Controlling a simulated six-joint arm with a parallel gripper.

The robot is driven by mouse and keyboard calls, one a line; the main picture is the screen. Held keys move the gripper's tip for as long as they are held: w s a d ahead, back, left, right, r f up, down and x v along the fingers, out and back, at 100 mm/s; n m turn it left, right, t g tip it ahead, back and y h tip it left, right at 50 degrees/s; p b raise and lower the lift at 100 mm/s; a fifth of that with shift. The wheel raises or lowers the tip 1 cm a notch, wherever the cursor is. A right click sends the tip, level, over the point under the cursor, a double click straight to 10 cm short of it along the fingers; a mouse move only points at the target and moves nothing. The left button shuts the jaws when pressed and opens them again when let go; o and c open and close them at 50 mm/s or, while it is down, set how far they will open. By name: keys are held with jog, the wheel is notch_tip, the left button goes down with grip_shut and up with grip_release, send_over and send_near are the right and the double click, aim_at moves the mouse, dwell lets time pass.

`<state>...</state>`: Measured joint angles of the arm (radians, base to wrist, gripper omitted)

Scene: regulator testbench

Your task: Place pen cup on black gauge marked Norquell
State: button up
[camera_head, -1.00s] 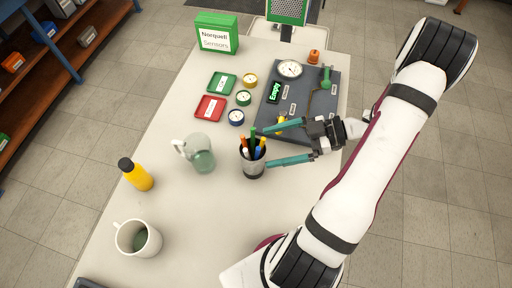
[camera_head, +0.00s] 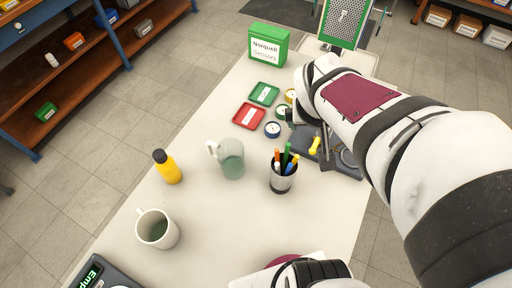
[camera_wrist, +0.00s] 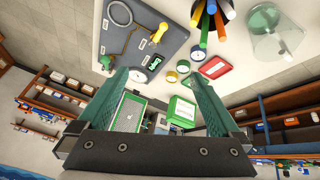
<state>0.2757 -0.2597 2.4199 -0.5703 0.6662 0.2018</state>
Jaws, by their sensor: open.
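The pen cup (camera_head: 283,180), a dark grey cup with several coloured pens, stands upright on the table. Its pens show at the top of the wrist view (camera_wrist: 210,15). Small round gauges stand beyond it: a blue-rimmed one (camera_head: 272,129), a green one (camera_head: 281,112) and a yellow one (camera_head: 290,96). I cannot pick out a black gauge marked Norquell. My gripper (camera_wrist: 160,78) is open, with nothing between its teal fingers. It is apart from the pen cup. In the head view my arm hides its fingers.
A glass jug (camera_head: 231,160), a yellow bottle (camera_head: 167,167) and a white mug (camera_head: 157,229) stand left of the cup. Red (camera_head: 249,116) and green (camera_head: 264,94) trays lie beyond. A dark panel (camera_wrist: 150,40) carries a hose and yellow valve.

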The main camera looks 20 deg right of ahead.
jog(key=s+a+f+m+g+y, duration=0.1)
jog(key=s+a+g+y, duration=0.3)
jog(key=s+a, duration=1)
jog(key=shift+s+a+m+y, duration=0.2)
jog(key=shift+a+m+y, duration=0.1)
jog(key=shift+a+y, duration=0.65)
